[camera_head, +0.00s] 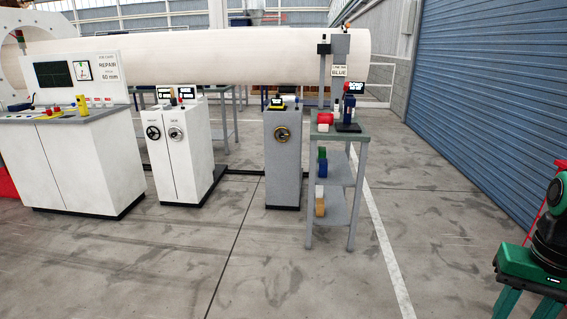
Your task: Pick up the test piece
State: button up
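I cannot tell for sure which thing is the test piece; nothing in view is labelled so. My gripper is not in view.
A long pale cylinder (200,58) lies behind the machines. A white console (72,165), white cabinets (178,150) and a grey cabinet (283,155) stand in front. A green and black machine (540,255) is at the lower right, by a blue shutter (490,90). The middle floor is clear.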

aim_at(321, 128)
jog(key=u, duration=0.15)
jog(key=i, duration=2.75)
jog(key=u, duration=0.1)
